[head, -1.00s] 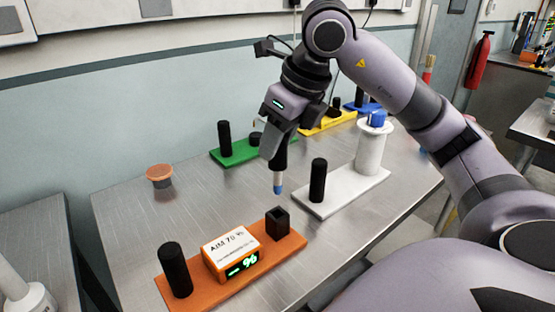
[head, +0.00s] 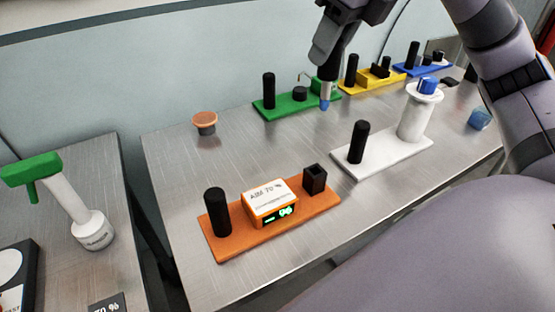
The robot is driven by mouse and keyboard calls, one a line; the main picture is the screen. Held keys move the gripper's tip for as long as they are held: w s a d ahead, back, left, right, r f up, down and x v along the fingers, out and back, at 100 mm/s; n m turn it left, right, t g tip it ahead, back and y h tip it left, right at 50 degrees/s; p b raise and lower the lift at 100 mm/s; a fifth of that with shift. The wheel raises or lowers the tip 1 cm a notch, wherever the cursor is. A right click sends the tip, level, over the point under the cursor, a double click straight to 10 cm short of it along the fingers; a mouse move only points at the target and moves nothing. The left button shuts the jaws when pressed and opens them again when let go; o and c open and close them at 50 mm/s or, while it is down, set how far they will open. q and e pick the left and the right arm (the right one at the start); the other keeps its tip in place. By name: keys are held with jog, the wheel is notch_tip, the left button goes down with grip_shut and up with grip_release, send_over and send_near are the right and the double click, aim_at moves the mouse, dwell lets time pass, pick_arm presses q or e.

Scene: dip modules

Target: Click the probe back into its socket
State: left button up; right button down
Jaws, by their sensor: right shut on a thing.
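The probe (head: 327,92) is a dark rod with a blue tip. My right gripper (head: 329,60) is shut on it, and the probe hangs tip down, apart from everything below. The socket (head: 315,179) is a small black square open-topped holder at the right end of the orange module (head: 236,245). The probe appears above and beyond the socket in the head view. The orange module also carries a black post (head: 217,212) and a box (head: 271,204) with a label reading "AIM 70 %" and a green lit display. My left gripper is out of view.
A white module (head: 385,157) with a black post and a white cylinder (head: 416,116) stands right of the socket. Green (head: 290,107), yellow (head: 355,86) and blue modules line the back. An orange-lidded jar (head: 205,125) stands back left. Bare metal table surrounds the orange module.

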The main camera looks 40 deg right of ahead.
aim_at(323, 109)
dwell(0.6)
notch_tip(323, 109, down, 9)
jog(key=n+y+b, duration=0.1)
jog(key=n+b, duration=0.1)
jog(key=n, duration=0.1)
jog(key=n+g+y+b, duration=0.1)
jog(key=n, duration=0.2)
jog(key=shift+b, duration=0.35)
notch_tip(323, 109, down, 4)
jog(key=b, duration=0.4)
jog(key=shift+f, duration=0.25)
dwell(0.3)
jog(key=shift+f, duration=0.15)
jog(key=shift+f+b, duration=2.05)
jog(key=shift+f, duration=0.35)
dwell(2.3)
